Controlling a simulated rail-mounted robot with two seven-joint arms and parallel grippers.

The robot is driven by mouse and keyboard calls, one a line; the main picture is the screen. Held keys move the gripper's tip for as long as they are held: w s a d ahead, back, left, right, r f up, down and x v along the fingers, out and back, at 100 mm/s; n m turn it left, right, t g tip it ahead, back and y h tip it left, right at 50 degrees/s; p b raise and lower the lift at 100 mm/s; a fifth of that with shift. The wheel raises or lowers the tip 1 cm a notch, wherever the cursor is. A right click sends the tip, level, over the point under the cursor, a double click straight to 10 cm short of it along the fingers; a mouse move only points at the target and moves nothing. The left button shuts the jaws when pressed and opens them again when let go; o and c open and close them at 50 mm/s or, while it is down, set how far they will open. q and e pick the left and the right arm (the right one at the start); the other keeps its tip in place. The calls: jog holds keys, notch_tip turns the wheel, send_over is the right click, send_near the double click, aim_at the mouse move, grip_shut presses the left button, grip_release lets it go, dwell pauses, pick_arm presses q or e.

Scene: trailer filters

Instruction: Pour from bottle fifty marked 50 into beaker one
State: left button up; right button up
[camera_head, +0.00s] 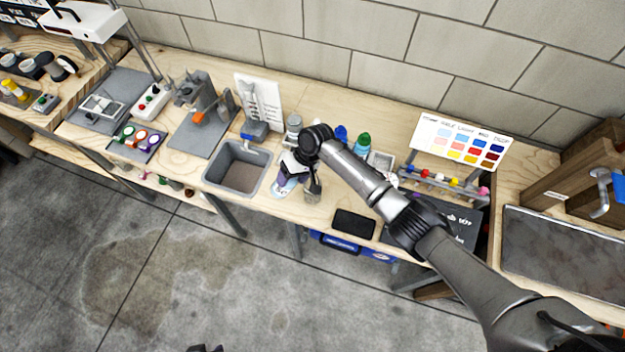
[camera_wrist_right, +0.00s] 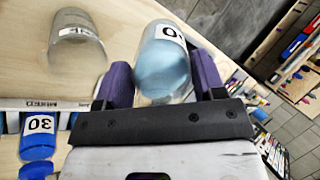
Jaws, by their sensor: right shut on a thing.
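My right gripper (camera_wrist_right: 158,85) is shut on a clear bottle with pale blue contents (camera_wrist_right: 163,65). Its label shows a 0; the other digit is cut off by the bottle's curve, so I cannot read 50. A clear, empty-looking beaker (camera_wrist_right: 76,40) with a white label stands to the left, apart from the bottle; I cannot read its label surely. In the head view my right gripper (camera_head: 290,172) is over the bench front, right of the sink, and its wrist hides much of what it holds. A small dark tip at the bottom edge may be my left gripper (camera_head: 206,348).
A bottle marked 30 (camera_wrist_right: 38,140) with a blue cap stands beside the gripper. A green-capped bottle (camera_head: 362,143) is behind my arm. A grey sink (camera_head: 238,168) lies left, a black pad (camera_head: 354,224) right. A colour chart (camera_head: 462,143) stands at the back.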

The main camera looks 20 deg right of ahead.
jog(key=shift+s+d, duration=0.1)
jog(key=shift+d+y+b, duration=0.25)
jog(key=shift+y+b, duration=0.05)
jog(key=shift+y, duration=0.1)
jog(key=shift+d+r+y, duration=0.1)
jog(key=shift+d+y, duration=0.1)
jog(key=shift+y, duration=0.1)
jog(key=shift+b, duration=0.55)
jog(key=shift+d+r+y+b, duration=0.15)
jog(key=shift+y+b, duration=0.4)
jog(key=shift+y, duration=0.05)
jog(key=shift+d+b, duration=0.1)
jog(key=shift+b, duration=0.2)
jog(key=shift+r+y+b, duration=0.1)
jog(key=shift+y+b, duration=0.2)
jog(key=shift+y, duration=0.1)
jog(key=shift+s+r+t+y+b, duration=0.1)
jog(key=shift+t+y+b, duration=0.25)
jog(key=shift+b, duration=0.25)
jog(key=shift+r+y+b, duration=0.1)
jog(key=shift+y+b, duration=0.15)
jog(key=shift+b, duration=0.15)
